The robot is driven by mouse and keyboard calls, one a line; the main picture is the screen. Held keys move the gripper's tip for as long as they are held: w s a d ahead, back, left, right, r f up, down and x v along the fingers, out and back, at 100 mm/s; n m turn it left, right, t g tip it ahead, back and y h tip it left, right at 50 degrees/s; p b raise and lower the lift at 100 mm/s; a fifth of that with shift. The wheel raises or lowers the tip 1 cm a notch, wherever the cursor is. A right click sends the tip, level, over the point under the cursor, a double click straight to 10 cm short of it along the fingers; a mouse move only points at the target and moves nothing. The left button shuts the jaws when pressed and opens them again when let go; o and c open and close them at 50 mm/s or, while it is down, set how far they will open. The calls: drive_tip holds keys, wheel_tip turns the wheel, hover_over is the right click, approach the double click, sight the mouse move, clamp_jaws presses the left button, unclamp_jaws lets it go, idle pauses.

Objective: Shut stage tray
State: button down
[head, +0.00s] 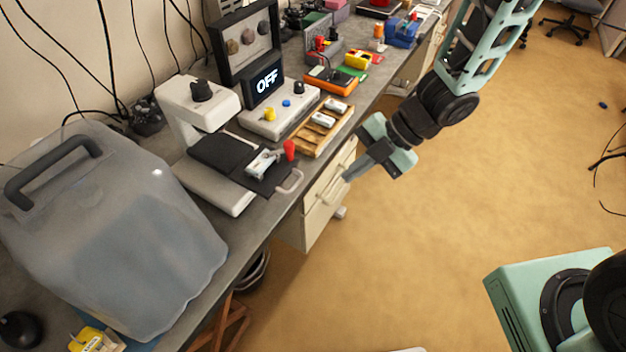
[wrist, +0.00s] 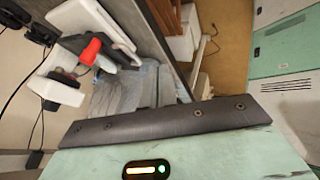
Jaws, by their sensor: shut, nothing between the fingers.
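A white microscope-like device (head: 196,112) stands on the grey bench. Its black stage tray (head: 262,180) sticks out toward the bench's front edge, with a pale loop handle (head: 290,182) at its front. A small metal fixture and a red-topped piece (head: 290,149) sit on or beside the tray. My gripper (head: 350,176) is shut and empty, off the bench front, to the right of the handle and apart from it. In the wrist view the red-topped piece (wrist: 92,50) shows beside the white device (wrist: 55,88); the gripper's own body fills the bottom.
A grey covered case (head: 110,230) stands at the near left of the bench. A wooden rack (head: 322,125), a control box (head: 280,108) and an "OFF" display (head: 266,80) stand behind the tray. Drawers (head: 322,200) are under the bench.

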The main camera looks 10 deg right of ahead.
drive_tip(key=w+a+f+p, duration=0.2)
drive_tip(key=a+f, duration=0.3)
drive_tip(key=a, duration=0.3)
drive_tip(key=shift+p, duration=0.65)
drive_tip(key=shift+w+a+f, duration=0.1)
drive_tip(key=shift+a, duration=0.05)
